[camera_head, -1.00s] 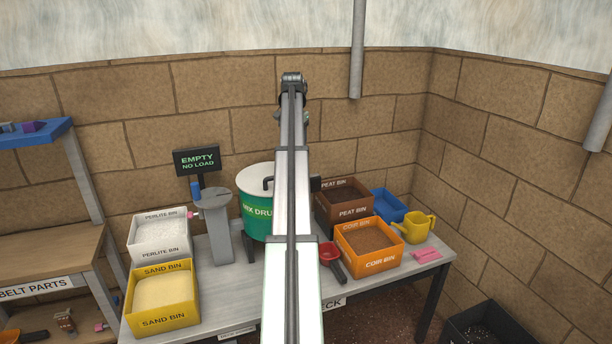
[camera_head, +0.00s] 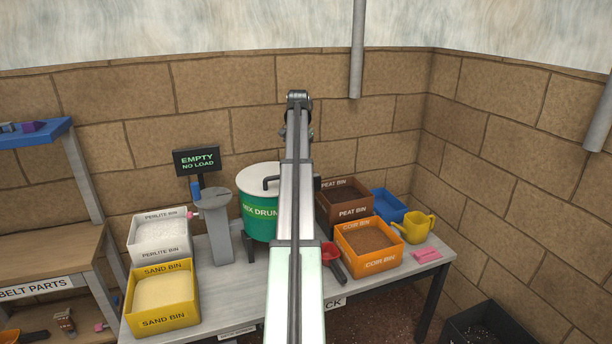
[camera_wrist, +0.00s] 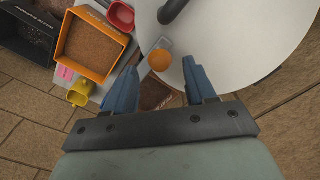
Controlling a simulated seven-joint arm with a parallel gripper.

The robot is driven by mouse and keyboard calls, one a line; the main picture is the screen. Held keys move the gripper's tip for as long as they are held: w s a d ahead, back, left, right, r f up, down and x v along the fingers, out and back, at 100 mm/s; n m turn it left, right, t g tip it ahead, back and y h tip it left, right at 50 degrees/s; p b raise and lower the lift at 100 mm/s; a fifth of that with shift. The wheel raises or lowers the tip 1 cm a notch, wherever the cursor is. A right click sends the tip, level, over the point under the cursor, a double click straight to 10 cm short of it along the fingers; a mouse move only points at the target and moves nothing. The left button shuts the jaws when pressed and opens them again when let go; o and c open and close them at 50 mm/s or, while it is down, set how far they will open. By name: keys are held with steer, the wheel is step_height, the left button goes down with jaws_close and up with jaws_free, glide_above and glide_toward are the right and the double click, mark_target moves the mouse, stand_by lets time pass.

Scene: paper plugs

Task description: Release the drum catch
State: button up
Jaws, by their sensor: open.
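The green mix drum (camera_head: 259,225) stands on the table with a round white lid (camera_head: 254,171) and a dark handle (camera_head: 268,183). The lid also shows large in the wrist view (camera_wrist: 235,45). At the lid's edge, a round orange piece (camera_wrist: 159,60) sits on a small grey plate; I take it for the drum catch. My gripper (camera_wrist: 161,75) is open, with its blue fingers on either side of the orange piece in the picture and nothing between them. I cannot tell the height gap. My arm hides the gripper and the catch in the head view.
The coir bin (camera_head: 368,246), peat bin (camera_head: 344,206), a red scoop (camera_head: 332,259) and a yellow watering can (camera_head: 418,227) are right of the drum. A grey pedestal (camera_head: 217,230), perlite bin (camera_head: 160,237) and sand bin (camera_head: 163,296) are left. A sign (camera_head: 197,161) reads "EMPTY NO LOAD".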

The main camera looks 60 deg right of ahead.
steer(key=shift+f, duration=0.2)
stand_by(0.3)
steer(key=shift+f, duration=1.85)
steer(key=shift+c, duration=0.3)
steer(key=c, duration=0.5)
